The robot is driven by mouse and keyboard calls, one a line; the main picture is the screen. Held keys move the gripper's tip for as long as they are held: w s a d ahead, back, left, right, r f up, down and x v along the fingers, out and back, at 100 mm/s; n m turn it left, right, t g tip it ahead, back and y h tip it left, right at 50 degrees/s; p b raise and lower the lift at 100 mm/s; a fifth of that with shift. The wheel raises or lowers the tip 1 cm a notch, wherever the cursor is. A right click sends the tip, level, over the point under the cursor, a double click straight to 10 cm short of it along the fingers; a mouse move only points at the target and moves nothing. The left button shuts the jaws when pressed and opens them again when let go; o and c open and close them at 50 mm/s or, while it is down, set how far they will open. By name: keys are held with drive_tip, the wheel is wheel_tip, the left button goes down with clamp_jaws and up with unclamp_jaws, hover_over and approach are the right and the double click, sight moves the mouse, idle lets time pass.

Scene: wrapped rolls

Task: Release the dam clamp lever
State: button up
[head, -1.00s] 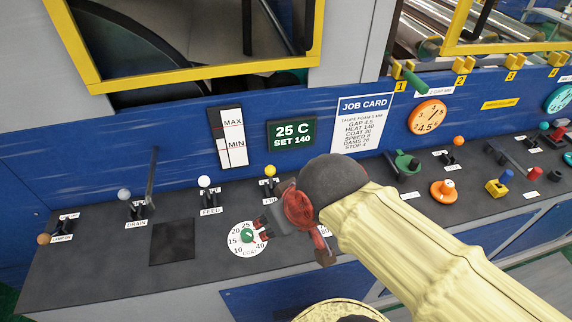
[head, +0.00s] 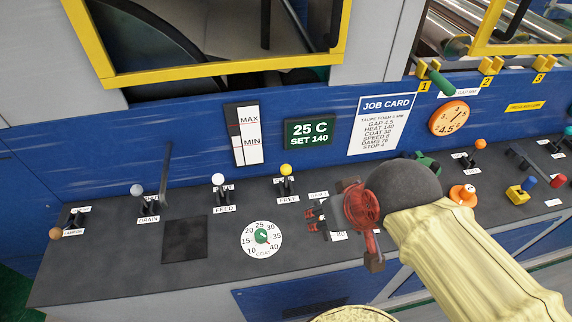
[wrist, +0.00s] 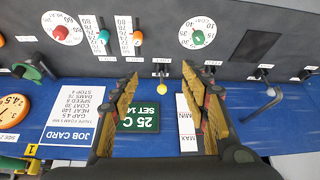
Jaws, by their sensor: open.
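The lever with the yellow ball knob (head: 286,169) stands on the dark console; a label by its base appears to read FREE. No label reading dam clamp is legible, so I cannot tell for certain that this is the clamp lever. My gripper (head: 316,219) is open and empty, above the console to the lower right of that lever. In the wrist view the yellow knob (wrist: 160,87) shows between the two spread fingers, apart from both. Orange (wrist: 137,39) and teal (wrist: 104,37) sliders with number scales show there too; my arm hides them in the head view.
The green coat dial (head: 261,237) lies left of my gripper. The white-knobbed FEED lever (head: 217,179) and grey-knobbed DRAIN lever (head: 137,190) stand further left. A blue wall with the job card (head: 382,124) rises behind. An orange knob (head: 462,193) sits right of my wrist.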

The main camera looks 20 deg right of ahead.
drive_tip(key=shift+f, duration=0.2)
drive_tip(key=shift+c, duration=0.7)
drive_tip(key=w+f+g, duration=0.1)
drive_tip(key=w+f, duration=0.1)
drive_tip(key=f, duration=0.1)
drive_tip(key=shift+w+f+g, duration=0.1)
drive_tip(key=shift+w+g, duration=0.05)
drive_tip(key=shift+g, duration=0.25)
drive_tip(key=c, duration=0.4)
drive_tip(key=shift+g, duration=0.3)
drive_tip(key=w+f, duration=0.2)
drive_tip(key=w, duration=0.3)
drive_tip(key=w+f, duration=0.2)
drive_tip(key=w, duration=0.4)
drive_tip(key=w+f+p, duration=0.1)
drive_tip(key=w+f, duration=0.1)
drive_tip(key=w, duration=0.4)
drive_tip(key=shift+w+f, duration=0.15)
clamp_jaws()
drive_tip(key=w+r+t, duration=0.2)
drive_tip(key=w, duration=0.7)
drive_tip(key=shift+w+r+n, duration=0.2)
drive_tip(key=shift+w+n, duration=0.05)
drive_tip(key=shift+n, duration=0.05)
